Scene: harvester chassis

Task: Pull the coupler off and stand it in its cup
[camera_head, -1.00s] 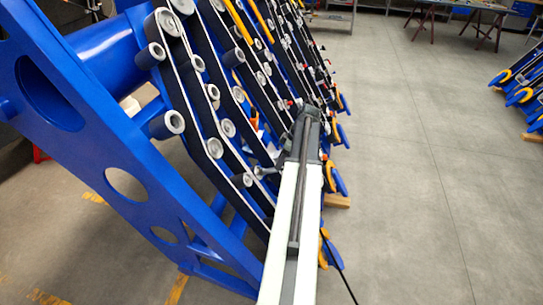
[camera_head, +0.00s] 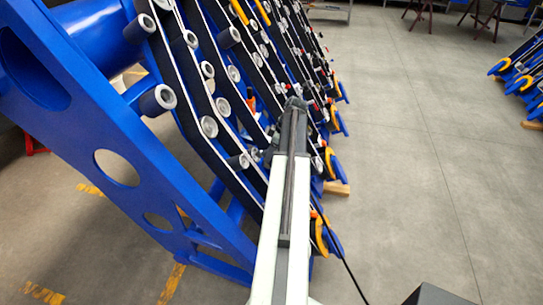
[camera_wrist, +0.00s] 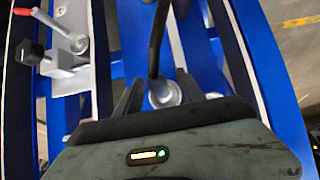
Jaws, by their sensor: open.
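In the wrist view, my gripper (camera_wrist: 160,92) is open. Its dark fingers stand apart on either side of a round silver fitting (camera_wrist: 164,95), which lies against a blue frame. A black rod or hose (camera_wrist: 157,40) runs down to this fitting. I cannot tell whether the fitting is the coupler. At the upper left are a silver lever with a red end (camera_wrist: 77,35) and a black knob (camera_wrist: 31,53) on a silver bracket. I cannot make out the cup. In the head view, my arm reaches to the machine's side, and my fingertips are not clear.
The blue harvester chassis (camera_head: 110,130) with belts and rollers (camera_head: 209,127) fills the left of the head view. A wooden block (camera_head: 337,188) lies under its edge. Another blue and yellow unit (camera_head: 520,85) stands at the far right. The grey floor (camera_head: 410,150) between is clear.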

